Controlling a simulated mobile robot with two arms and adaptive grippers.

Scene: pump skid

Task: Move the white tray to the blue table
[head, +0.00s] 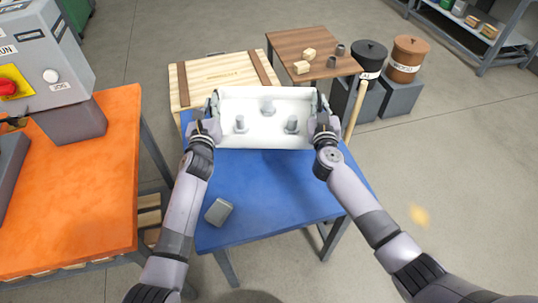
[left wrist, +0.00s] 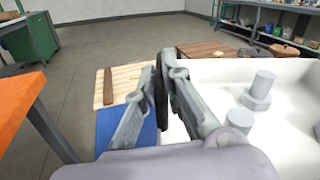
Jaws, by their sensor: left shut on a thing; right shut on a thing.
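The white tray (head: 265,103) is held between my two grippers over the far part of the blue table (head: 265,185). Several grey metal parts stand in it, one of them (head: 240,123) near its left end. My left gripper (head: 213,108) is shut on the tray's left end wall, and my right gripper (head: 322,106) is shut on its right end. In the left wrist view the fingers (left wrist: 165,95) close on the rim of the tray (left wrist: 290,75). The tray seems to be above the table; I cannot tell the gap.
A grey block (head: 219,211) lies on the blue table's near left. An orange table (head: 85,185) with a grey machine stands left. A wooden crate (head: 195,85) and a brown table (head: 300,44) stand behind. The blue table's middle is clear.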

